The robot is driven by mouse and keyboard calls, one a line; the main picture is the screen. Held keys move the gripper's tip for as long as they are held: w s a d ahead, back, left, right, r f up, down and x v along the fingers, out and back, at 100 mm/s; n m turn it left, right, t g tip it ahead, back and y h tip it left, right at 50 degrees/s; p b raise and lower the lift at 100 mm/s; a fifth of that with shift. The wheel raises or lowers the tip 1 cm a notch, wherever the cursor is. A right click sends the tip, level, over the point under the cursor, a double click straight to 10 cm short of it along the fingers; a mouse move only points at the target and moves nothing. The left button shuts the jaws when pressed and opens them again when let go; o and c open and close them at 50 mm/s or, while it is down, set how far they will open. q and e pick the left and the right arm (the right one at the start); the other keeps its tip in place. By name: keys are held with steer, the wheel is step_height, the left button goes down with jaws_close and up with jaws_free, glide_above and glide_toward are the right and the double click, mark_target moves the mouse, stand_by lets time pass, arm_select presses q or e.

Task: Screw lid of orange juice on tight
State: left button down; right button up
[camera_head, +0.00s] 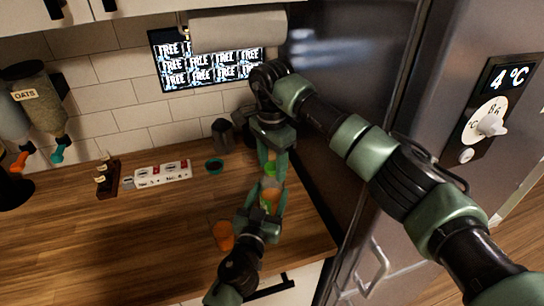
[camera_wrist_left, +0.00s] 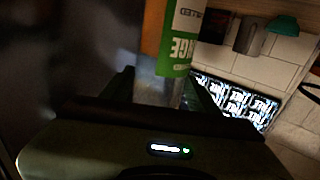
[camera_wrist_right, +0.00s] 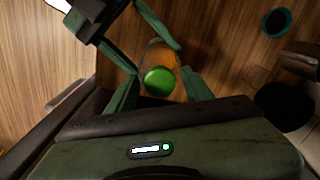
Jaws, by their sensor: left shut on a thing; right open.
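The orange juice bottle (camera_head: 270,198) stands upright near the right end of the wooden counter. My left gripper (camera_head: 271,192) is shut on its body; the green and white label (camera_wrist_left: 180,45) shows close up in the left wrist view. The green lid (camera_wrist_right: 158,81) is at the bottle's top, but I cannot tell how tightly it sits. My right gripper (camera_wrist_right: 160,76) points down from above, open, with one finger on each side of the lid. Small gaps seem to show between fingers and lid. The bottle's base is mostly hidden.
An orange cup (camera_head: 223,236) stands left of my left gripper. A teal bowl (camera_head: 214,165), a dark grey container (camera_head: 222,135) and a power strip (camera_head: 163,174) are towards the wall. The steel fridge (camera_head: 345,110) is close on the right. The counter's left middle is clear.

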steer(key=shift+c, duration=0.3)
jaws_close()
steer(key=m, duration=0.3)
steer(key=shift+o, duration=0.9)
jaws_free()
